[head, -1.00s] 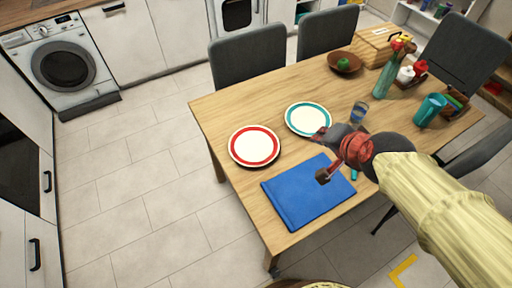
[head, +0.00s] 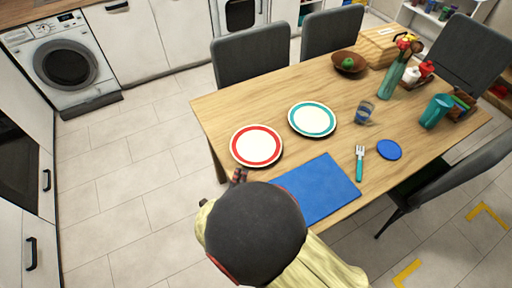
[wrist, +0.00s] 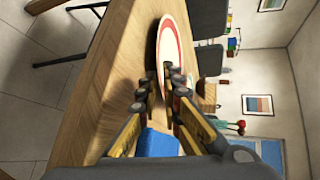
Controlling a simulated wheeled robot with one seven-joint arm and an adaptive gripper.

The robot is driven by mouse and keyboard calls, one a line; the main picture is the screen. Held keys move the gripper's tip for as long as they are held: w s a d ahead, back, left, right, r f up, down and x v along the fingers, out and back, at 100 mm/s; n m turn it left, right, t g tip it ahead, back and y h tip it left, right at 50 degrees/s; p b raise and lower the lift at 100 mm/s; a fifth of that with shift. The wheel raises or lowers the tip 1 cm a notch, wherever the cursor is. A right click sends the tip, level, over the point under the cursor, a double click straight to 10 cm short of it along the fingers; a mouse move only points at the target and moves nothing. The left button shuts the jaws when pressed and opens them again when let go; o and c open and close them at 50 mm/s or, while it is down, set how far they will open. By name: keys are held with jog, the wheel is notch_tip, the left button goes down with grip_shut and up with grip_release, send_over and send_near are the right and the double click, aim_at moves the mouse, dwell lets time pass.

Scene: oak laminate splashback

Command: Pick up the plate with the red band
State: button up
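The plate with the red band (head: 256,146) lies flat at the left end of the wooden table, white with a red ring. In the wrist view the plate (wrist: 169,38) shows ahead of the fingertips, its lower part partly hidden by them. My gripper (head: 239,175) is near the table's left edge, just short of the plate's near rim; most of it is hidden behind my arm. In the wrist view my gripper (wrist: 161,73) has its fingers apart with nothing held between them.
A teal-banded plate (head: 312,119) lies just right of the red one. A blue mat (head: 322,190) lies nearer, partly behind my arm. A fork (head: 360,163), a blue disc (head: 389,149) and a glass (head: 363,112) are further right. Grey chairs (head: 250,61) stand along the far side.

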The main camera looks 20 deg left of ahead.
aim_at(244, 167)
jog(key=shift+s+f, duration=0.15)
jog(key=shift+f, duration=0.1)
jog(key=shift+w+f, duration=0.15)
jog(key=shift+w, duration=0.15)
jog(key=b+x, duration=0.3)
jog(key=x, duration=0.3)
jog(key=shift+w+a, duration=0.2)
jog(key=shift+w, duration=0.3)
jog(key=shift+a, duration=0.1)
grip_shut()
jog(key=shift+r, duration=0.3)
